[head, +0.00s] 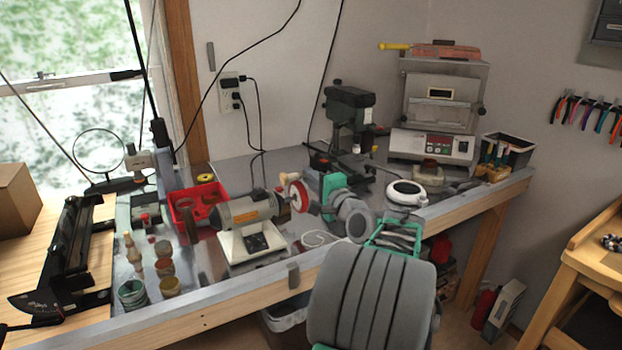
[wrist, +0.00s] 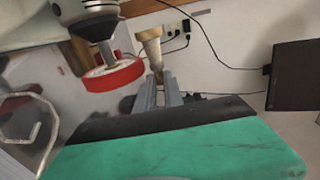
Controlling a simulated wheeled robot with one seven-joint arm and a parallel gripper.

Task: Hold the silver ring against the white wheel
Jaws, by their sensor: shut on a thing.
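The wheel (head: 297,195) has a white face and a red rim. It sits on the shaft of the grey bench motor (head: 246,215), and it also shows in the wrist view (wrist: 112,75). My gripper (head: 314,207), with a green body, is at the right of the wheel. In the wrist view its two grey fingers (wrist: 160,88) are close together, shut on a tiny greyish thing, seemingly the silver ring (wrist: 158,75), mostly hidden between the tips. The fingertips are just right of the wheel's rim with a narrow gap in that view; I cannot tell contact in depth.
A red tray (head: 185,212) is left of the motor. A white round device (head: 406,193) and a drill press (head: 348,115) stand to the right.

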